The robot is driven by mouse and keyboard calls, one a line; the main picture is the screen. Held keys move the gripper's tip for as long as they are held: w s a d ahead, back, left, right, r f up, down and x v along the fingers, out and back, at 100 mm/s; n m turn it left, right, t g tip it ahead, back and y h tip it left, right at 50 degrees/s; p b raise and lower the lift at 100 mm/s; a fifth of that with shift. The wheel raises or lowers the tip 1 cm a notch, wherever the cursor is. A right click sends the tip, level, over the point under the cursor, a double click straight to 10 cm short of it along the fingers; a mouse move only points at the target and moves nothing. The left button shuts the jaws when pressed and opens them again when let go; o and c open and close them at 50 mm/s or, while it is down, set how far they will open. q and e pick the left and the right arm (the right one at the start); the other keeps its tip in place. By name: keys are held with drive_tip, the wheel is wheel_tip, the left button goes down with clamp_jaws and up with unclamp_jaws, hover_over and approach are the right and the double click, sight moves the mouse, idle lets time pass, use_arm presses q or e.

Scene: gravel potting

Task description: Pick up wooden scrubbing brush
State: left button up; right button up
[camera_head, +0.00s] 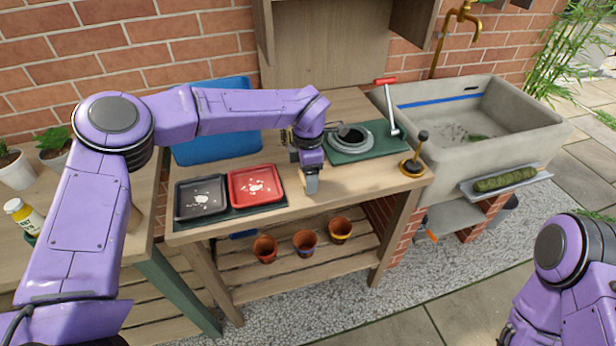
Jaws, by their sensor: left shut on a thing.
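My left gripper (311,182) points down over the front of the wooden potting bench, just right of the red tray. It is shut on a small pale tan thing at its fingertips, which looks like the wooden scrubbing brush (312,187). The fingers hide most of it, so its shape and bristles cannot be made out. I cannot tell whether it touches the bench top. My right arm shows at the lower right; its gripper is not in view.
A black tray (178,205) and a red tray (233,190) lie left of the gripper. A blue panel (215,145) stands behind. A red-handled crank (388,82) stands beside a round metal opening (373,148). The stone sink (535,120) is right; several pots sit below.

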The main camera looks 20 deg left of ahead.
use_arm(q)
drive_tip(key=s+d+r+b, duration=0.2)
drive_tip(key=s+d+r, duration=0.6)
drive_tip(key=d+r, duration=0.3)
drive_tip(key=shift+s+d+r+b, duration=0.2)
drive_tip(key=shift+r+b, duration=0.1)
drive_tip(key=shift+r, duration=0.3)
drive_tip(key=o, duration=0.4)
drive_tip(key=shift+c, duration=1.3)
drive_tip(key=shift+a, duration=0.15)
